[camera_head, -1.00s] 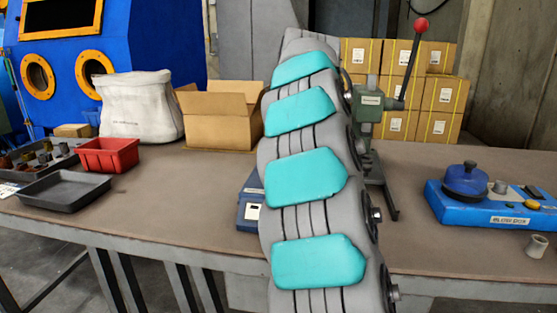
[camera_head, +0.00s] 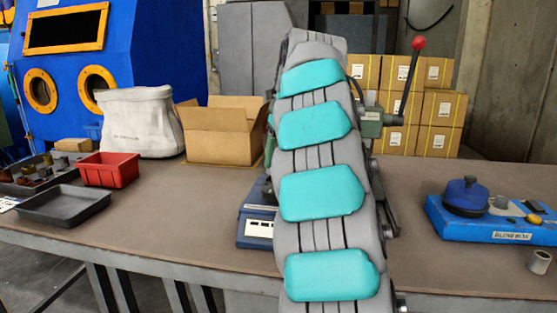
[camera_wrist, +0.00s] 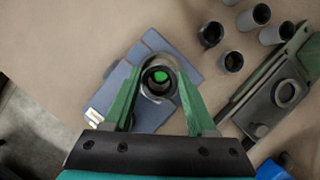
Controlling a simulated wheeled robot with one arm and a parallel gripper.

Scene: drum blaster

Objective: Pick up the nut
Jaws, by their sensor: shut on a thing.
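In the wrist view, my gripper (camera_wrist: 159,84) has its two green fingers closed on the sides of a round grey ring-shaped piece, which I take as the nut (camera_wrist: 146,92). A dark inner ring and a green spot show through its opening. A blue-grey scale (camera_wrist: 105,95) lies below it, and I cannot tell the height between them. In the head view my arm hides the gripper and the nut. The scale (camera_head: 256,229) shows partly to the left of my arm.
Several grey cylinders (camera_wrist: 232,62) stand near a green press (camera_wrist: 284,93) in the wrist view. In the head view, a cardboard box (camera_head: 222,142), red bin (camera_head: 108,172) and black tray (camera_head: 62,207) are left. A blue blow box (camera_head: 500,232) is right.

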